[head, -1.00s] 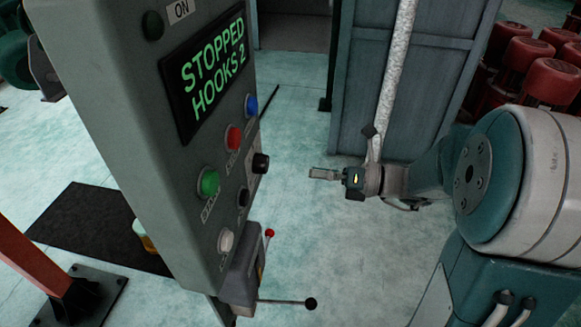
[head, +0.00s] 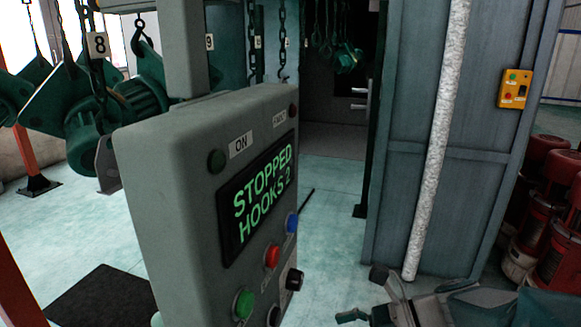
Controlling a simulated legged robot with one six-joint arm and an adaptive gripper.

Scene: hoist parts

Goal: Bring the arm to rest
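My arm comes in from the lower right, and my gripper (head: 352,316) shows at the bottom edge of the head view, partly cut off. It is low, to the right of the control box (head: 165,200) and apart from it. No object shows in its fingers, but their spacing is too small to make out. The control box screen (head: 262,195) reads "STOPPED HOOKS 2" in green. Below the screen are a blue button (head: 291,222), a red button (head: 272,256), a green button (head: 244,304) and a black knob (head: 294,279).
A grey-blue cabinet (head: 400,190) stands behind my gripper, with a pale speckled pole (head: 437,140) in front. A yellow button box (head: 514,88) is on its right. Red cylinders (head: 560,225) stand far right. Green hoists (head: 135,90) hang at left. Pale floor lies between.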

